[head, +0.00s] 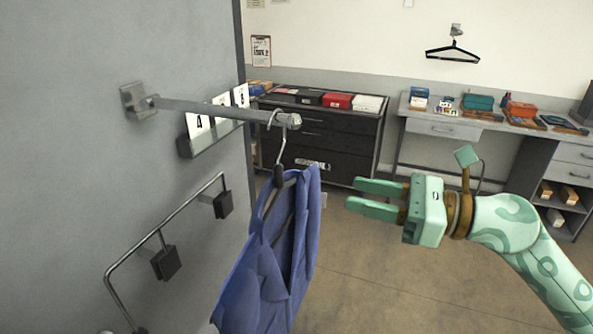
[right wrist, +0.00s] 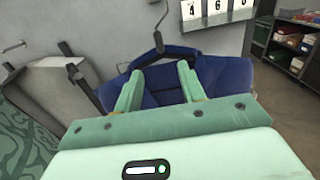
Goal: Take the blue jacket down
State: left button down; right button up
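The blue jacket (head: 272,255) hangs on a dark hanger (head: 279,178) whose metal hook sits over the wall rail (head: 215,109), near the rail's outer end. My right gripper (head: 352,198) is to the right of the jacket, with its fingers pointing left toward it and a visible gap between the fingers. It is apart from the jacket in the head view. In the right wrist view the jacket (right wrist: 160,85) lies beyond the two open fingers (right wrist: 158,88), with the hanger (right wrist: 165,50) above it. Nothing is between the fingers. My left gripper is not in view.
A lower wire rack with dark blocks (head: 166,263) is fixed to the grey wall panel. A black drawer cabinet (head: 325,135), a desk (head: 440,128) and an empty hanger (head: 453,52) are farther back. The floor between is clear.

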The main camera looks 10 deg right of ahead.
aim_at(282, 188)
jog(key=shift+p+x, duration=3.45)
jog(key=shift+x, duration=3.65)
grip_shut()
jog(key=shift+r, duration=0.1)
